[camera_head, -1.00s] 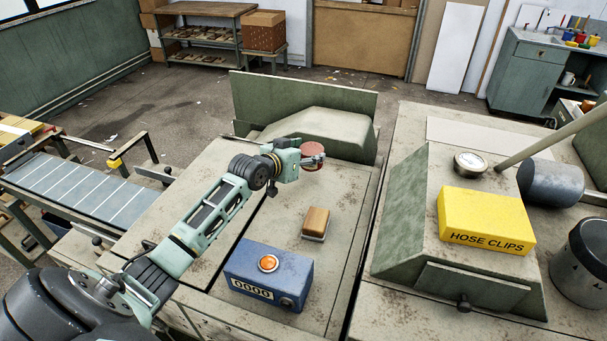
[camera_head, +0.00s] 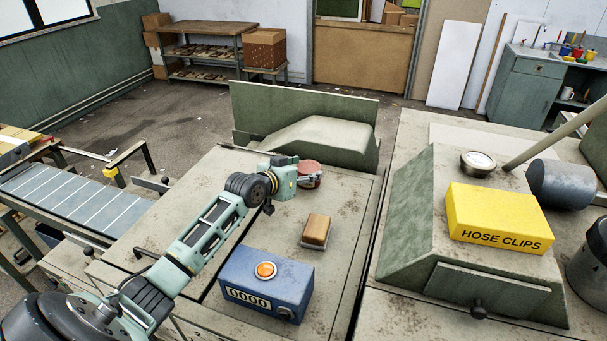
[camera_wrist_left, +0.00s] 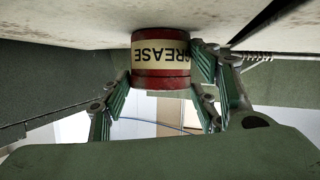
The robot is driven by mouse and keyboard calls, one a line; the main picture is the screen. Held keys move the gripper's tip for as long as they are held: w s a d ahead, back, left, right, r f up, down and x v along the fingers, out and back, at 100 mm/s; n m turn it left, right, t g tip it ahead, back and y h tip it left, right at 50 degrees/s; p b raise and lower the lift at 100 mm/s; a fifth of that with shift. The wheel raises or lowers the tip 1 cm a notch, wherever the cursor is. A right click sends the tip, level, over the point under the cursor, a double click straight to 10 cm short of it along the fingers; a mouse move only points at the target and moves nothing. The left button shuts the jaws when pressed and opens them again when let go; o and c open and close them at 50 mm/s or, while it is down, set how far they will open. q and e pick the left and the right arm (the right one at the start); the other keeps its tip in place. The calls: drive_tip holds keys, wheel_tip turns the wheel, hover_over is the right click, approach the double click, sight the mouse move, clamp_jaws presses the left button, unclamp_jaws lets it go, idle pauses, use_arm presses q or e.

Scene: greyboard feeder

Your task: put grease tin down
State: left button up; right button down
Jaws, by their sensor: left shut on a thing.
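The grease tin (camera_head: 309,172) is a small round red tin over the far part of the left bench top (camera_head: 345,205). My left gripper (camera_head: 307,178) is shut around its sides. In the left wrist view the tin (camera_wrist_left: 160,62) shows a cream band lettered GREASE, upside down in that picture. The fingers of my left gripper (camera_wrist_left: 162,85) stand on either side of it. The tin's base is at or very near the bench surface; I cannot tell whether it touches. My right gripper is not in view.
A wooden block-like brush (camera_head: 316,230) and a blue counter box (camera_head: 266,284) with an orange button lie nearer on the same bench. A green upright panel (camera_head: 300,102) stands behind. The yellow HOSE CLIPS box (camera_head: 497,218) sits on the right machine. Bench right of the tin is clear.

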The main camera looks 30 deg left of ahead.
use_arm(q)
drive_tip(key=o, duration=1.3)
drive_tip(key=shift+f, duration=0.1)
drive_tip(key=shift+o, duration=0.2)
drive_tip(key=shift+s, duration=0.1)
drive_tip(key=b+v, duration=0.2)
drive_tip(key=v, duration=0.8)
drive_tip(key=shift+s, duration=0.2)
drive_tip(key=shift+s+r, duration=0.6)
